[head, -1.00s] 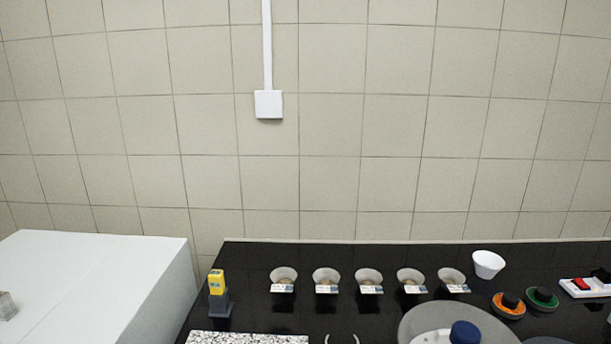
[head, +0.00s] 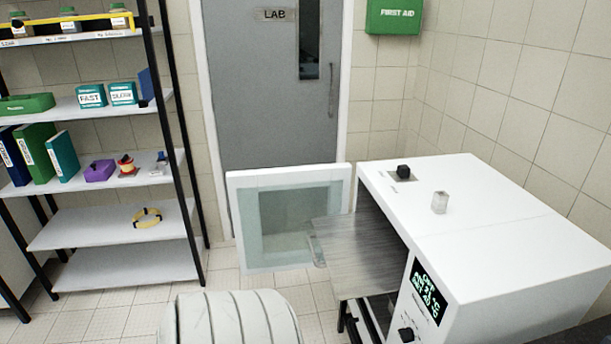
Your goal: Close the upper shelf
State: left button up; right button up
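A white oven-like cabinet (head: 520,255) stands at the right in the head view, with its glass-windowed door (head: 240,225) swung wide open. A grey metal shelf (head: 365,250) sticks out of its opening to the left, past the front face. A small clear piece, perhaps a handle, shows at the shelf's left edge. The inside of the cabinet is mostly hidden by its top and side. Neither of my grippers is in view.
A lit display (head: 427,287) and a dark knob (head: 406,334) are on the cabinet's front. A clear block (head: 440,202) stands on top. A storage rack (head: 110,235) with binders and boxes is at the left.

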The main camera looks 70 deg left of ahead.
aim_at(364, 255)
jog(key=u, duration=1.9)
